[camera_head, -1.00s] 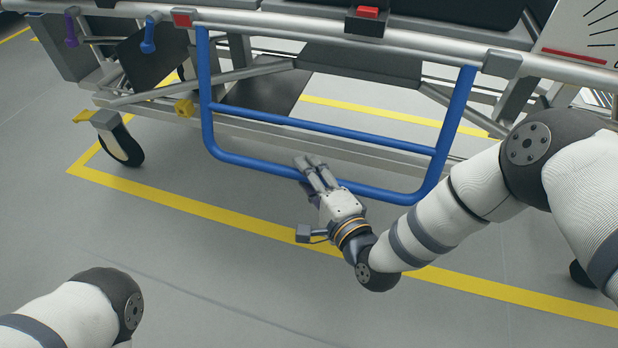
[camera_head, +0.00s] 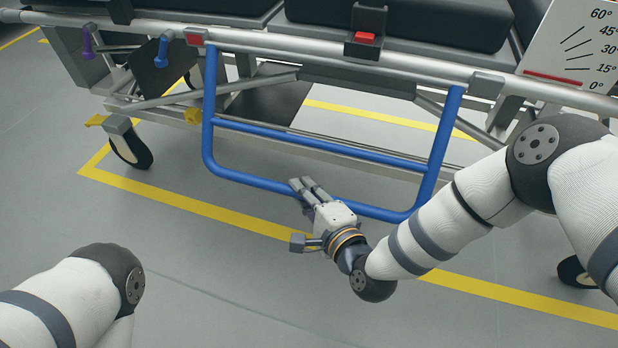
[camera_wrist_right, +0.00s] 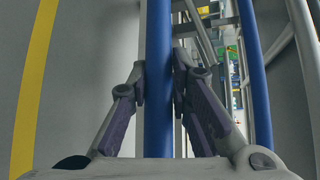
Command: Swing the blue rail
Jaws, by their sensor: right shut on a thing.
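The blue rail (camera_head: 248,180) is a U-shaped tube frame with a middle crossbar. It hangs down from the side bar of the stretcher (camera_head: 300,47) in the head view. In the right wrist view the blue bar (camera_wrist_right: 158,90) runs between the two fingers of the right gripper (camera_wrist_right: 161,85). My left arm shows at the lower left of the head view, but its gripper is out of frame.
A red catch (camera_head: 365,37), a blue lever (camera_head: 163,50) and a purple lever (camera_head: 88,42) sit along the stretcher's side. A caster wheel (camera_head: 132,148) stands at the left. An angle scale (camera_head: 582,45) is at the upper right. The floor in front is clear.

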